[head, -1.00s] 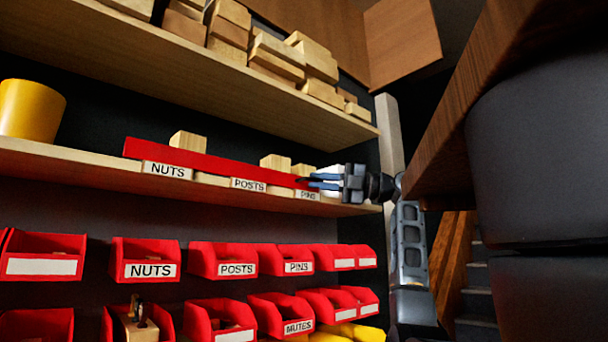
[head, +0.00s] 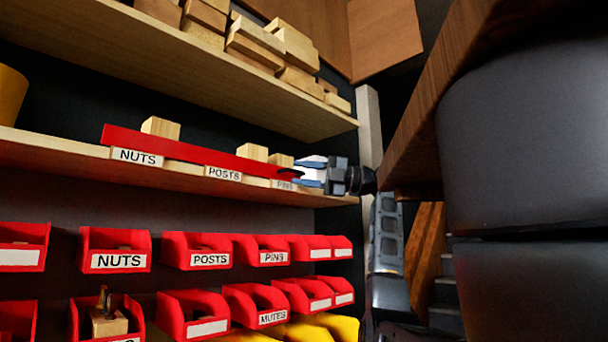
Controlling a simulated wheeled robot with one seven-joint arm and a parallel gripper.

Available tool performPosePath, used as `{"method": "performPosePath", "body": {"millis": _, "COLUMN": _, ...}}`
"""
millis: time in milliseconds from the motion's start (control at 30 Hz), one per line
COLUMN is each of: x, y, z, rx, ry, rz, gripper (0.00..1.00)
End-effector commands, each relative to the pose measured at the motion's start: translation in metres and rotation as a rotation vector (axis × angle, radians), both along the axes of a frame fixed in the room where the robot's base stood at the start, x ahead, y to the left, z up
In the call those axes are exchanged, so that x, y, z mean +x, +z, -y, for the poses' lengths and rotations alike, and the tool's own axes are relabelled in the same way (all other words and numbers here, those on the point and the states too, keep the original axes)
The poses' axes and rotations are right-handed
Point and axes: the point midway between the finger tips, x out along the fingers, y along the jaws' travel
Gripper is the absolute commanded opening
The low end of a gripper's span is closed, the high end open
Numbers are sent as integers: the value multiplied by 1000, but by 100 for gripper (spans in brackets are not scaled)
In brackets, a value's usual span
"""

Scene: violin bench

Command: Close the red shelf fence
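The red shelf fence (head: 200,153) is a long flat red bar along the front of the middle shelf, above the white NUTS, POSTS and PINS labels. Its right end has a small dark part (head: 290,172). My gripper (head: 308,173) is at that right end, with its two blue fingers spread apart and pointing left. The fingertips are close to the dark part; I cannot tell whether they touch it. Wooden blocks (head: 160,127) stand behind the fence. A white thing (head: 313,160) shows just behind the fingers.
The middle shelf (head: 60,147) carries a yellow pot (head: 10,94) at the left. An upper shelf (head: 180,63) holds stacked wood blocks. Red bins (head: 115,248) hang in rows below. A brown wooden edge (head: 440,100) is close at the right of my arm.

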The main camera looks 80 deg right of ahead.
Motion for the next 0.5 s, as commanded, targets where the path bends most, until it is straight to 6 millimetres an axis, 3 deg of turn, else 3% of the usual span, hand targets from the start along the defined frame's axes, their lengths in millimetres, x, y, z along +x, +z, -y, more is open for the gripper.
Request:
{"method": "performPosePath", "body": {"millis": 233, "x": -9, "y": -2, "z": 1, "rx": -1, "ry": 0, "rz": 0, "gripper": 36}}
{"method": "performPosePath", "body": {"millis": 500, "x": -51, "y": -8, "z": 8, "rx": -1, "ry": -1, "rz": 0, "gripper": 36}}
